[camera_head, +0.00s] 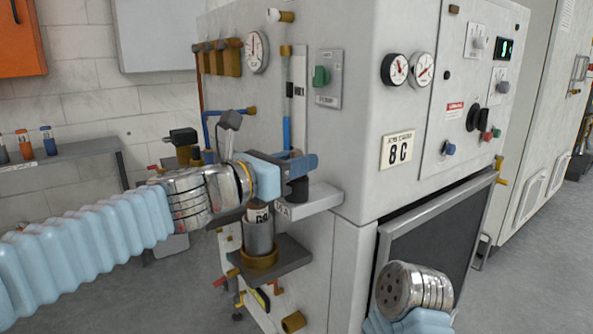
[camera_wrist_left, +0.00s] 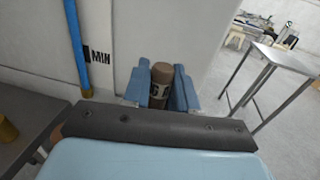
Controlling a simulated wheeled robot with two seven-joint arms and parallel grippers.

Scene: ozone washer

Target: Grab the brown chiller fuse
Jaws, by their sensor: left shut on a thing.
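The brown chiller fuse (camera_wrist_left: 161,88) is a small cylinder with a brown top and a dark label band with pale marks. In the left wrist view it stands between the two blue fingers of my left gripper (camera_wrist_left: 160,92), which is shut on it. In the head view my left gripper (camera_head: 300,165) is in front of the grey machine, above a pale ledge. A dark cylinder (camera_head: 298,188) shows just under its fingers there. I cannot tell whether it touches the ledge. My right gripper is not in view; only part of the right arm shows at lower right.
A larger grey cylinder (camera_head: 259,236) sits in a brass ring on a dark bracket below my left wrist. The pale ledge (camera_head: 318,199) juts from the machine (camera_head: 345,130). Several small fuses stand on the left shelf (camera_head: 75,152). A blue pipe (camera_wrist_left: 76,45) runs beside my gripper.

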